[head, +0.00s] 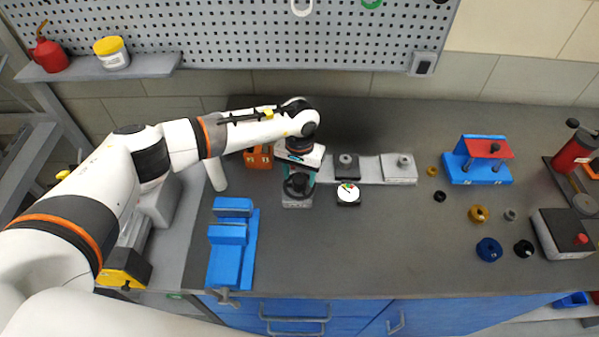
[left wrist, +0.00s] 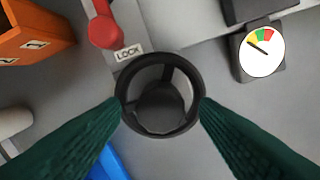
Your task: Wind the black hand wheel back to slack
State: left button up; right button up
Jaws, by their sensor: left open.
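The black hand wheel (left wrist: 124,92) is a ring with a dark hub, seen from above in the left wrist view. In the head view the wheel (head: 297,186) sits on a small grey block, partly hidden under my left gripper (head: 299,174). The gripper is open, with its green fingertips on the left and right sides of the rim in the left wrist view (left wrist: 160,108). I cannot tell whether they touch the rim. A white dial gauge (left wrist: 262,52) with green, yellow and red marks is to the right; its needle points to the upper left. My right gripper is not in view.
A red lever (left wrist: 104,30) by a LOCK label (left wrist: 128,52) is just beyond the wheel. A blue vise (head: 232,240) stands front left of the wheel. The bench front right of the gauge is clear.

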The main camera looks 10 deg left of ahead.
pick_arm(q)
jog(key=shift+f, duration=0.7)
